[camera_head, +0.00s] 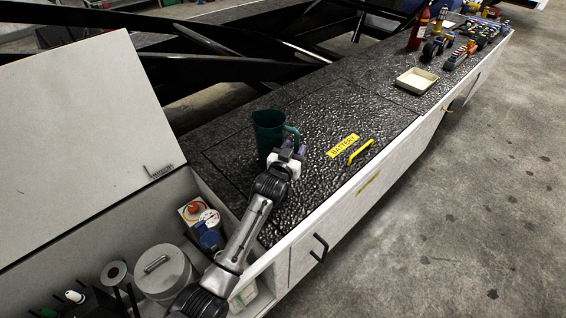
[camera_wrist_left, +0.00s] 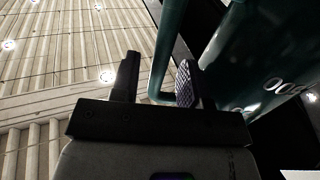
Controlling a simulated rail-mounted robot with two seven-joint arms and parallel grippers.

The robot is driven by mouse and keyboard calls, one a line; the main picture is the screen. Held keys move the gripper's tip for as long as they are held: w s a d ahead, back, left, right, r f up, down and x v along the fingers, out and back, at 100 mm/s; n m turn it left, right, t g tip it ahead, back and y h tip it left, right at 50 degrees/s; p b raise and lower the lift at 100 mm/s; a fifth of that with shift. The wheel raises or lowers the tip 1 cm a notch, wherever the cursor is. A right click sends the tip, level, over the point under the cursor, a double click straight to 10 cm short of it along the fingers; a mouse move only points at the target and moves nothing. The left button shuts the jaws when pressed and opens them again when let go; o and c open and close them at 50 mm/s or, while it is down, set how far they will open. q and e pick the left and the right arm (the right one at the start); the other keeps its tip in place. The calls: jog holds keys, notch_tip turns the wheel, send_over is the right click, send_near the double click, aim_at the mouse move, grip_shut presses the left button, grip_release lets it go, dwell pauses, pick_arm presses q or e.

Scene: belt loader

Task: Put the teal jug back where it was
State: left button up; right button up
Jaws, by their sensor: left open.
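The teal jug (camera_head: 267,133) stands upright on the black textured top of the loader, with its handle (camera_head: 295,136) toward the right. My left gripper (camera_head: 290,150) is at the jug's handle side, on the near side of the jug. In the left wrist view the jug body (camera_wrist_left: 262,55) fills the upper right, with pale markings on it. The handle (camera_wrist_left: 163,55) shows between the two fingers of my left gripper (camera_wrist_left: 158,82), which are apart. One finger appears to be in the gap between handle and body. My right gripper is not in view.
An open bin (camera_head: 100,233) with a raised lid (camera_head: 80,125) holds several items at the left. A yellow BATTERY label (camera_head: 343,146) and a curved yellow handle (camera_head: 361,151) are right of the jug. A cream tray (camera_head: 416,81), red bottles and toys stand farther back.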

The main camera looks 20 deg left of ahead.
pick_arm(q)
jog(key=s+p, duration=0.8)
jog(key=s, duration=0.2)
jog(key=shift+s+a+p, duration=0.15)
jog(key=shift+a+p, duration=0.15)
jog(key=shift+a, duration=0.15)
